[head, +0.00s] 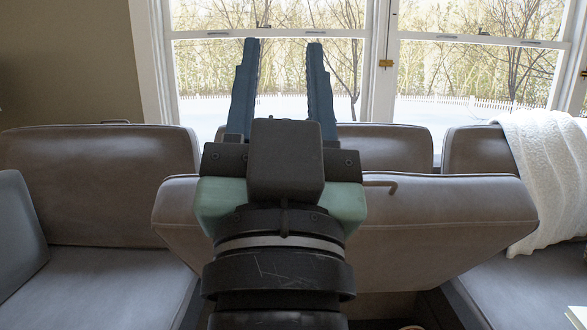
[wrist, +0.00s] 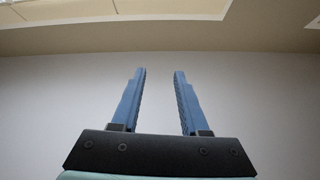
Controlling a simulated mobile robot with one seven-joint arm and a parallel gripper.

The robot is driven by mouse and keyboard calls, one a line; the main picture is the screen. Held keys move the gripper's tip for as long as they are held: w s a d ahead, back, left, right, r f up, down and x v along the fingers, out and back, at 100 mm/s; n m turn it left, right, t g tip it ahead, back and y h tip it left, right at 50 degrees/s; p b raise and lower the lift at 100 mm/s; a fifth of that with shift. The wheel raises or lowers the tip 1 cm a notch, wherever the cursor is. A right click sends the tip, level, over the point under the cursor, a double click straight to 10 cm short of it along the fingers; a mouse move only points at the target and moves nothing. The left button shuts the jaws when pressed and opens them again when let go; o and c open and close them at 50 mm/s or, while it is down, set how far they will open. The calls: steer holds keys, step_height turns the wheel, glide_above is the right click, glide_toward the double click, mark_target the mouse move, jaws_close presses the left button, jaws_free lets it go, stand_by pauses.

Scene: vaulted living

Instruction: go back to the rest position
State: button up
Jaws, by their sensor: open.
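My gripper (head: 282,92) is raised in the middle of the head view, its two blue fingers pointing up in front of the window. The fingers are apart with nothing between them. In the wrist view my gripper (wrist: 160,100) also shows open and empty, against a plain pale wall (wrist: 60,90) and below the ceiling edge.
A grey-brown sofa (head: 95,180) spans the view behind my arm, with a tilted cushion or seat back (head: 450,215) close behind my wrist. A white throw (head: 545,165) hangs over the right part. A window (head: 470,75) is behind. The space around my fingers looks clear.

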steer(key=s+d+r+n+t, duration=0.1)
steer(key=s+r+t, duration=0.1)
steer(key=s+r, duration=0.4)
step_height(320, 180, up, 36)
steer(key=w+p, duration=0.1)
steer(key=p, duration=3.7)
steer(key=shift+w+a+r, duration=0.15)
steer(key=shift+w+r, duration=0.1)
steer(key=shift+w, duration=0.15)
steer(key=shift+c, duration=0.2)
